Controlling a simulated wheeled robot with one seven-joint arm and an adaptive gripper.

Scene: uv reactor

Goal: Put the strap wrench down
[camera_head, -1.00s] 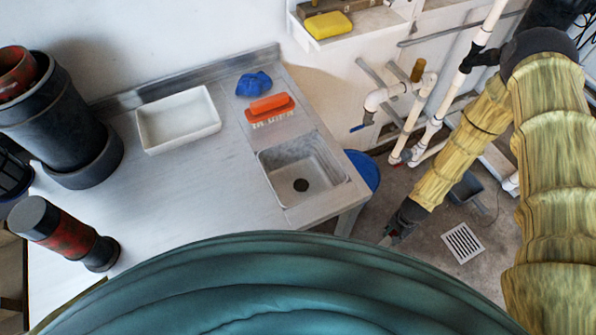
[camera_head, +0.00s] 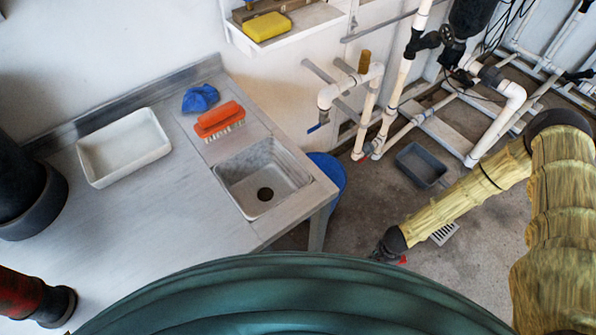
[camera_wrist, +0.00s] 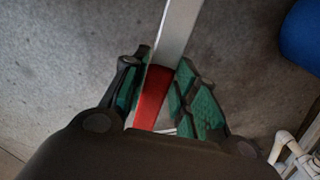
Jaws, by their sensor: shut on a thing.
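My gripper (camera_wrist: 164,76) is shut on the strap wrench (camera_wrist: 153,98), whose red part shows between the green-padded fingers in the wrist view. A pale grey bar runs up from the red part to the top edge; I cannot tell whether it belongs to the wrench. In the head view my gripper (camera_head: 384,252) hangs over the floor to the right of the steel counter (camera_head: 130,225). A small red bit of the wrench (camera_head: 403,260) shows beside it. The rest of the wrench is hidden by the gripper.
The counter bears a white tray (camera_head: 124,147), an orange brush (camera_head: 218,118), a blue cloth (camera_head: 200,98) and a sink (camera_head: 262,178). Its middle is bare. A blue bucket (camera_head: 327,172) stands by its right side. White pipes (camera_head: 395,85) and a grey tub (camera_head: 421,165) lie behind my arm.

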